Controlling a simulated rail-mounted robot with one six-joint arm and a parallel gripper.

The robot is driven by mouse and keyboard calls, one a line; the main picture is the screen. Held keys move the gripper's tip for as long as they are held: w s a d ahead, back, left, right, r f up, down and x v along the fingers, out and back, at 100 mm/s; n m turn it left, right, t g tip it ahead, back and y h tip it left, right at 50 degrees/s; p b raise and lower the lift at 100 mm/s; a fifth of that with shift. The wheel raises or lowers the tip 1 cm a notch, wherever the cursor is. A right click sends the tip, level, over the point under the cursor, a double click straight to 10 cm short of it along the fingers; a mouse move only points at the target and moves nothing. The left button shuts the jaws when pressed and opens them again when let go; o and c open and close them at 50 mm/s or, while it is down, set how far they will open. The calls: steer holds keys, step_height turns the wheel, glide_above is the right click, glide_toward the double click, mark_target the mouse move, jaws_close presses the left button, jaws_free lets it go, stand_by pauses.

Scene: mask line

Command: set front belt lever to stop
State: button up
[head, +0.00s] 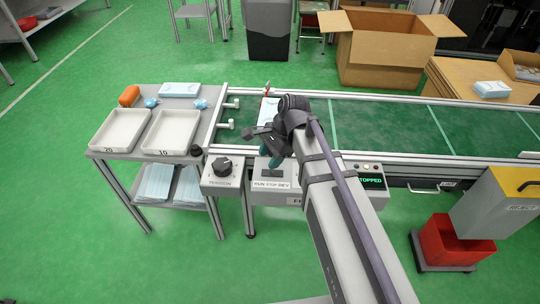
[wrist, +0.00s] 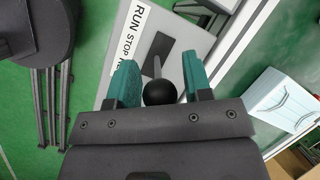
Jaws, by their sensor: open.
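In the wrist view, the belt lever's round black knob (wrist: 159,92) sits between the two teal fingers of my gripper (wrist: 158,66). The fingers are open, one on each side, with gaps visible. The lever's shaft rises from a dark slot plate (wrist: 163,48) beside the label RUN STOP REV (wrist: 137,32). I cannot tell its exact setting. In the head view, my gripper (head: 267,146) is over the lever's box, and the lever itself is hidden. The label (head: 271,185) shows below it. A green-lit display (head: 372,181) reads "TOPPED", its left end covered by my arm.
A tension knob (head: 223,164) stands left of the lever box. Further left, a side table holds two white trays (head: 120,132). The green belt (head: 390,128) runs behind. A blue-white mask pack (wrist: 282,97) shows at right in the wrist view. A red bin (head: 452,241) is at right.

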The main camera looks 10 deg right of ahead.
steer(key=shift+o, duration=0.8)
steer(key=shift+r+p, duration=0.35)
steer(key=p+v, duration=0.9)
steer(key=v, duration=0.1)
